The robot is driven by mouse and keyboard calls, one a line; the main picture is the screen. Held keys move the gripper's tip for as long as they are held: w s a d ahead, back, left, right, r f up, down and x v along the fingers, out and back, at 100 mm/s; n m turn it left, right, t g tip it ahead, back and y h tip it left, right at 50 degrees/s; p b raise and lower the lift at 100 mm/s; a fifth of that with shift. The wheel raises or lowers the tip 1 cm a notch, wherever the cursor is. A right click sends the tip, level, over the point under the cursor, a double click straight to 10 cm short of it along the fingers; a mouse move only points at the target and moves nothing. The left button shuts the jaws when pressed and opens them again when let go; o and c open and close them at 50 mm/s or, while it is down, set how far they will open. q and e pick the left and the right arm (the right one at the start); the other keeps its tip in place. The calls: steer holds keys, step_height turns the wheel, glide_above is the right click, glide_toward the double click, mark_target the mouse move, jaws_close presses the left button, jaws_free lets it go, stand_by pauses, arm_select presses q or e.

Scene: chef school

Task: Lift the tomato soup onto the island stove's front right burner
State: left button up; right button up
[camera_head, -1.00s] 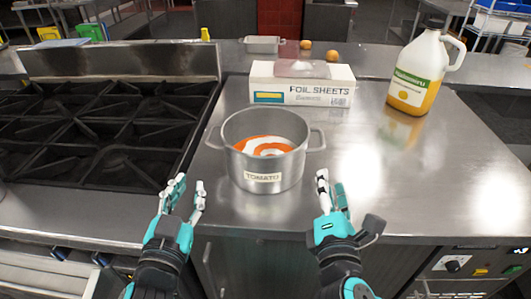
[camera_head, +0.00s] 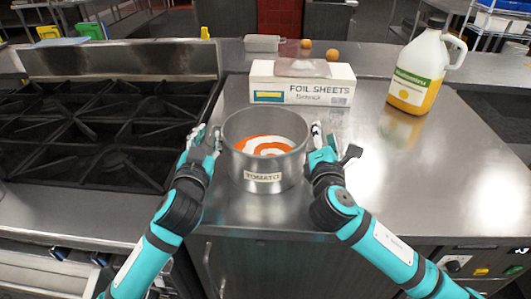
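The tomato soup is in a steel pot (camera_head: 265,180) labelled TOMATO, with orange soup and a white swirl (camera_head: 268,146) inside. It stands upright on the steel counter, right of the stove. My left gripper (camera_head: 205,138) is at the pot's left handle and my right gripper (camera_head: 318,138) is at its right handle. Both handles are mostly hidden by the grippers, so I cannot tell whether the fingers are closed on them. The island stove (camera_head: 90,130) has black grates; its front right burner area (camera_head: 130,165) is bare, left of the pot.
A foil sheets box (camera_head: 302,90) stands behind the pot. A jug of yellow liquid (camera_head: 418,75) stands at the back right. A metal tray (camera_head: 264,43) and two round brown items (camera_head: 332,55) are farther back. The counter right of the pot (camera_head: 430,170) is clear.

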arm_select(q)
steer(key=shift+w, duration=0.15)
arm_select(e)
steer(key=shift+w, duration=0.15)
arm_select(q)
steer(key=c, duration=0.4)
arm_select(e)
steer(key=c, duration=0.4)
arm_select(q)
jaws_close()
arm_select(e)
jaws_close()
arm_select(q)
steer(key=shift+r, duration=0.3)
arm_select(e)
steer(key=shift+r, duration=0.2)
